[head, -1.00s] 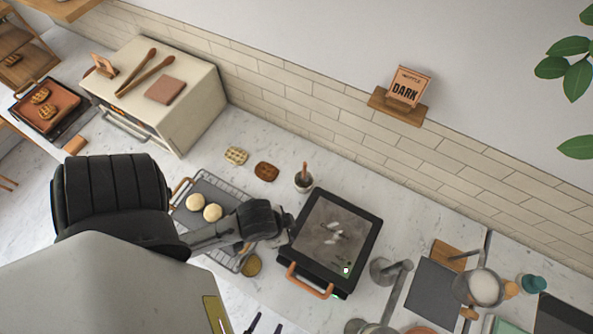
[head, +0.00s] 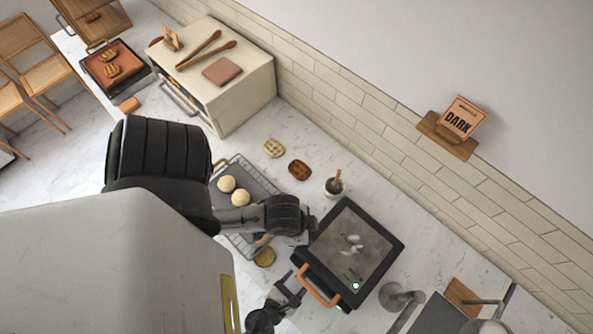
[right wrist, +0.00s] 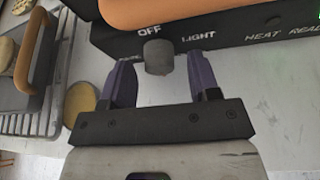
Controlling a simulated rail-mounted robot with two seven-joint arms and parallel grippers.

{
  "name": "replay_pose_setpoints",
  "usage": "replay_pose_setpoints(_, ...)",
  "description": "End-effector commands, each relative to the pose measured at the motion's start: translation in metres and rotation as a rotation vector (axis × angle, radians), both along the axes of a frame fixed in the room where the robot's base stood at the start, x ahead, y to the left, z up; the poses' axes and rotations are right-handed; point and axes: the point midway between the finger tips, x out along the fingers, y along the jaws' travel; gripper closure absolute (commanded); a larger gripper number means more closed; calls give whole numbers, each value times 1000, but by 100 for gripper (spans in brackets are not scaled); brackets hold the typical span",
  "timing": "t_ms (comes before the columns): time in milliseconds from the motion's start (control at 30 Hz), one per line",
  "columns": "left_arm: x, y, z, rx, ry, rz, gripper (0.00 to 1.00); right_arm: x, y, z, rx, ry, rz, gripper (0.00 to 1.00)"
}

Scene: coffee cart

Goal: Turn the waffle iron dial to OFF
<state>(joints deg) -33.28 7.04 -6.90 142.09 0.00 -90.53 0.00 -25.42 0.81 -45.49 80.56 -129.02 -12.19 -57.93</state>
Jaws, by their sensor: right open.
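The black waffle iron (head: 318,240) stands on the counter, with an orange handle (head: 318,287) at its front. I cannot make out a pointer mark on the dial. My right gripper (right wrist: 159,66) is open, its two purple fingers on either side of the dial with gaps showing. In the head view it is at the iron's front left (head: 288,292). My left gripper (head: 303,236) is beside the iron's left side; its fingers are unclear.
A wire rack (head: 238,242) with a grey tray and two pale dough balls is left of the iron. A yellowish disc (head: 264,257) lies close by. Metal fixtures (head: 395,297) stand to the right.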

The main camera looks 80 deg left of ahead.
Motion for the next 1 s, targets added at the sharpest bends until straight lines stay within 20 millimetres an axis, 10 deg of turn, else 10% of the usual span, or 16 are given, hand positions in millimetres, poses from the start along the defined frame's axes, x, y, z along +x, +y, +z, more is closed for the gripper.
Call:
replay_pose_setpoints(433, 0, 1, 0, 4, -1, -2, 45, 5, 4, -2, 0, 0, 0, 44)
replay_pose_setpoints(1000, 1, -3, 1, -9, -2, 7, 45, 4, 3, -2, -1, -1, 0, 93)
